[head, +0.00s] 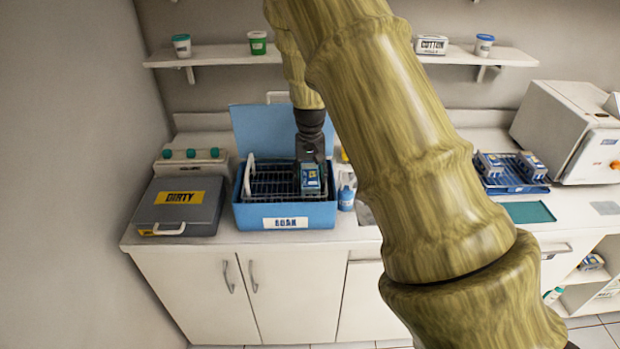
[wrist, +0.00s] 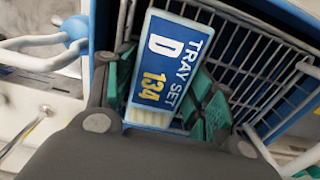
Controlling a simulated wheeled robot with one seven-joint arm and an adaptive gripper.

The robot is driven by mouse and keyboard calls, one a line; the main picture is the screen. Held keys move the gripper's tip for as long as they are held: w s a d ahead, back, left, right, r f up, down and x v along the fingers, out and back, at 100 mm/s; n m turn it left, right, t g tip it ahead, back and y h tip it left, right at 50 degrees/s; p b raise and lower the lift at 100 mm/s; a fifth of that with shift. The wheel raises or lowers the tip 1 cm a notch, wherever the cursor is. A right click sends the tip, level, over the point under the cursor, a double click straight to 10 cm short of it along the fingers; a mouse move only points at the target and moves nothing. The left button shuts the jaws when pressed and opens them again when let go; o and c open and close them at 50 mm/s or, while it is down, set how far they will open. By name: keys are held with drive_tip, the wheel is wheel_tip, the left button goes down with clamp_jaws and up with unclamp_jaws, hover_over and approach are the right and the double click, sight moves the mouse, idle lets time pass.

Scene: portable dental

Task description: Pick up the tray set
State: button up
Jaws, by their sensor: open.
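The tray set (wrist: 172,62) has a blue label reading "TRAY SET D 134" with a pale strip at its near end. In the head view the tray set (head: 311,182) is at the right of the wire basket (head: 262,190) inside the blue SOAK box (head: 255,215). My gripper (wrist: 164,95) is open, with a green-padded finger on each side of the tray set. I cannot tell whether the pads touch it. In the head view my gripper (head: 311,158) reaches down over the box from above. The tray set's underside is hidden.
The box's blue lid (head: 262,130) stands raised behind. A grey DIRTY case (head: 180,205) is to the left, and a blue bottle (head: 346,192) is close on the right. A blue rack (head: 515,185) with similar sets is far right. My arm hides the middle counter.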

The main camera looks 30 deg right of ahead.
drive_tip(key=shift+f, duration=0.15)
drive_tip(key=c, duration=0.8)
